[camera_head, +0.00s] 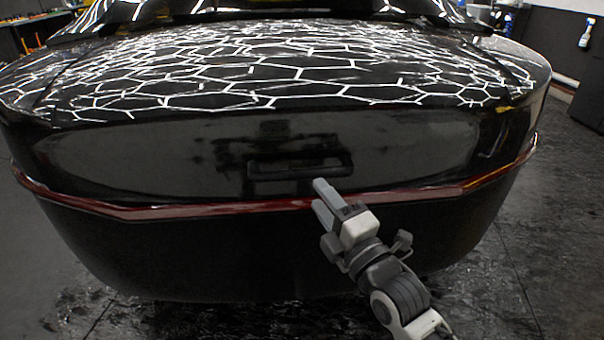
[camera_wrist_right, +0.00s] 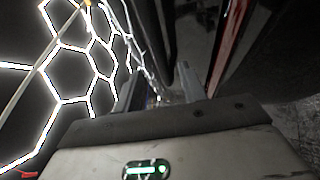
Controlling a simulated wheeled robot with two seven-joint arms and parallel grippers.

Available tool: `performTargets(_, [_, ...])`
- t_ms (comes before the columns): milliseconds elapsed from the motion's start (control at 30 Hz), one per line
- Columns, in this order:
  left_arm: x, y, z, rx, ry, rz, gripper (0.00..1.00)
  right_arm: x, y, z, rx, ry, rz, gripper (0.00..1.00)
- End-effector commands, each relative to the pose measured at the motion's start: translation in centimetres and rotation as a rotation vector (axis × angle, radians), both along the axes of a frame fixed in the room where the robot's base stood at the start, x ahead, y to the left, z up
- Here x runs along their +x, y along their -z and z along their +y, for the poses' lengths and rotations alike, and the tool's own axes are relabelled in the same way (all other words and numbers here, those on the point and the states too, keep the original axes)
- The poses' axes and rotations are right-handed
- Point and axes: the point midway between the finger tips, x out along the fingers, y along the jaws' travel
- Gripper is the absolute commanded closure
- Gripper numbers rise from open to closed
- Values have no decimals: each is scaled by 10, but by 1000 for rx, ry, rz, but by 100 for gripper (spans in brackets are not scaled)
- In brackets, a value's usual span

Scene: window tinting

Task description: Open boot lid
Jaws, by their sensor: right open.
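The boot lid (camera_head: 150,150) of a glossy black car fills the middle of the head view and looks closed. A dark handle (camera_head: 300,168) sits in the middle of its rear face. My right gripper (camera_head: 322,196) is open and empty, just below and right of the handle, over the red strip, and apart from the handle as far as I can tell. My left gripper is not in view.
A red strip (camera_head: 130,212) runs across the car's rear above the dark bumper (camera_head: 200,260). Dark wet-looking floor (camera_head: 530,260) lies free at both sides. A spray bottle (camera_head: 586,34) is at the far right wall.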

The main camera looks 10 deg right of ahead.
Motion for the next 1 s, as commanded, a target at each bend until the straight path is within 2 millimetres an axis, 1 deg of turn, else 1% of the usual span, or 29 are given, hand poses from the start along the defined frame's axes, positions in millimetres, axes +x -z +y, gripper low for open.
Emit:
performTargets(33, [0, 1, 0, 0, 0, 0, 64, 11, -3, 5, 3, -1, -2, 59])
performTargets(200, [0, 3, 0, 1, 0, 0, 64, 42, -8, 18, 3, 0, -1, 59])
performTargets(400, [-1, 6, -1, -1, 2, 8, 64, 65, -12, 27, 1, 0, 0, 59])
performTargets(567, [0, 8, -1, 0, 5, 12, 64, 72, -13, 30, 1, 0, 2, 59])
performTargets(800, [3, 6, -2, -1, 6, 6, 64, 72, -13, 30, 0, 0, 2, 59])
performTargets(833, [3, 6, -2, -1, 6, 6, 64, 72, -13, 30, 0, 0, 2, 61])
performTargets(867, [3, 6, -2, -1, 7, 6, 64, 72, -13, 30, 0, 0, 2, 70])
performTargets(900, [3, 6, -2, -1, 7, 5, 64, 72, -13, 30, 0, 0, 2, 81])
performTargets(967, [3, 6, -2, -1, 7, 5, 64, 72, -13, 30, 0, 0, 2, 98])
performTargets(1000, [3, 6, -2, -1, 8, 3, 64, 72, -13, 30, 0, 0, 2, 100])
